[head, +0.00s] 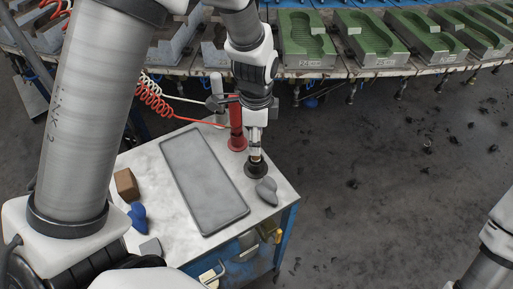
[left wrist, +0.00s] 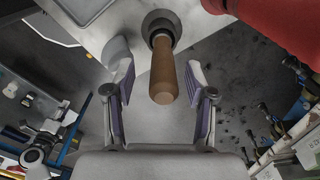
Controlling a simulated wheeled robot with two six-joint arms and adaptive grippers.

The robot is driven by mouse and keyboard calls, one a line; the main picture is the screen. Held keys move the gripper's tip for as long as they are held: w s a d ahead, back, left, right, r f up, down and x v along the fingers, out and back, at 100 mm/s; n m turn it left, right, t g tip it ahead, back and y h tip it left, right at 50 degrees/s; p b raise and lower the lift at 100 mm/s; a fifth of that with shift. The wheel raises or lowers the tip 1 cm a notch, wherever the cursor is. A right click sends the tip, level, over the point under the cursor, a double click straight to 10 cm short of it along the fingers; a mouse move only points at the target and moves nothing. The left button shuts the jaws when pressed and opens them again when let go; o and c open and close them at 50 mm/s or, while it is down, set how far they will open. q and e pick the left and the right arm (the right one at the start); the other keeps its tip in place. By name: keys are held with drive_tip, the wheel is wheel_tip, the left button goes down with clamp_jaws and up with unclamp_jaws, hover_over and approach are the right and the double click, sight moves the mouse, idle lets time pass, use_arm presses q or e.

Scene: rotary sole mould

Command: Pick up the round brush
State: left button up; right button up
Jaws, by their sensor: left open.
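The round brush stands upright on the white table top, its dark round base (head: 257,170) near the right edge in the head view. In the left wrist view its brown wooden handle (left wrist: 164,75) points toward the camera. My left gripper (head: 255,148) is directly above the brush, pointing down. In the left wrist view its two fingers (left wrist: 159,88) are apart, one on each side of the handle. I cannot tell whether either finger touches it. My right gripper is out of view.
A red cylindrical thing (head: 237,128) stands close behind the brush. A grey lump (head: 267,190) lies just in front of it. A grey tray (head: 203,180), a brown block (head: 126,185) and a blue lump (head: 138,217) are farther left. Green moulds (head: 307,40) line the back.

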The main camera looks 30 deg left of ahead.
use_arm(q)
drive_tip(key=shift+w+f, duration=0.15)
drive_tip(key=shift+f, duration=0.4)
drive_tip(key=shift+w+f, duration=0.15)
drive_tip(key=shift+f, duration=0.4)
drive_tip(key=shift+s+r, duration=0.1)
drive_tip(key=shift+s, duration=0.1)
drive_tip(key=c, duration=0.5)
clamp_jaws()
